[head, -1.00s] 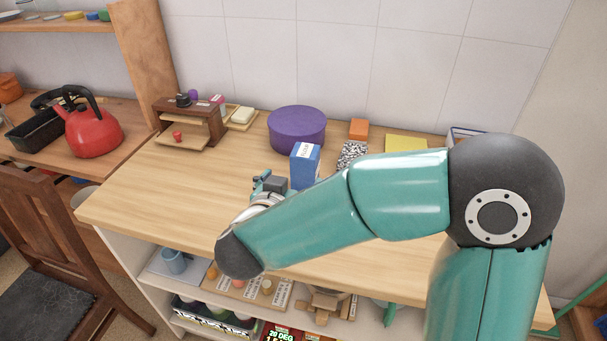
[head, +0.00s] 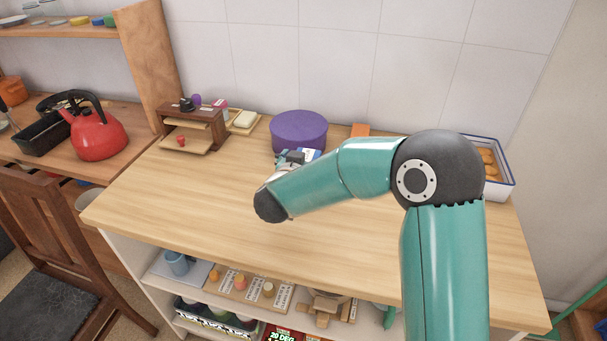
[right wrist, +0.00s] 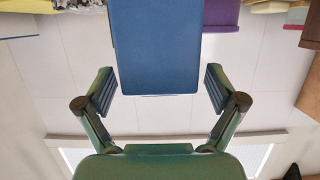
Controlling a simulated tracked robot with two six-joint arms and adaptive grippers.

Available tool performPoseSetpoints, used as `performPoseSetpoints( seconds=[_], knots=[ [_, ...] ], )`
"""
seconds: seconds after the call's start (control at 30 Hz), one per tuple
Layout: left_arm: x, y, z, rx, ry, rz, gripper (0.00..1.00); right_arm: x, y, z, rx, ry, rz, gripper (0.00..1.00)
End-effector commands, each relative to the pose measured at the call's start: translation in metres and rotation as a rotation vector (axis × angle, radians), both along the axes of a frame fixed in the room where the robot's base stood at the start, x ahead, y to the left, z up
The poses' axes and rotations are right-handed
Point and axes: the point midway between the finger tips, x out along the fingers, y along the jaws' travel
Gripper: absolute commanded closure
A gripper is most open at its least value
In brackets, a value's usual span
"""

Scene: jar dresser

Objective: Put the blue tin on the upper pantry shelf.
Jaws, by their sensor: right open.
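The blue tin (right wrist: 155,50) is a box-shaped block in the right wrist view, its face between my two spread fingers. In the head view little of the tin (head: 312,154) shows, as my right arm and gripper hide most of it. It is on the wooden worktop in front of the round purple box (head: 299,131). My right gripper (head: 292,157) is open; in the wrist view its fingers (right wrist: 158,85) are on both sides of the tin with gaps. A wooden shelf (head: 60,31) is at the upper left; I cannot tell if it is the pantry shelf. My left gripper is not in view.
A small brown drawer box (head: 192,122) stands at the back left, a white tray of orange-brown items (head: 488,160) at the back right. An orange block (head: 360,130) is near the wall. A red kettle (head: 97,134) is on the left counter. The worktop's front (head: 180,205) is clear.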

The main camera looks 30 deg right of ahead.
Motion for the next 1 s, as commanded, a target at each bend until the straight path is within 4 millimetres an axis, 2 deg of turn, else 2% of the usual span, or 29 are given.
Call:
performPoseSetpoints(
  seconds=[0.1,0.33,0.9,1.0],
  knots=[
    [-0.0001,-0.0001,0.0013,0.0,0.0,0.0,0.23,0.0054,-0.0063,-0.0033,0.002,0.001,0.0,0.06],
    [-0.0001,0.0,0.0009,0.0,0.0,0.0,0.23,0.006,-0.0068,-0.0035,0.001,0.0,0.001,0.06],
    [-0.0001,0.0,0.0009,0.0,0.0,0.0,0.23,0.0053,-0.007,-0.0034,0.0,0.0,0.0,1.0],
    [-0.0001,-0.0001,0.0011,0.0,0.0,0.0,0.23,0.0056,-0.0073,-0.0019,-0.002,-0.003,0.0,1.0]
  ],
)
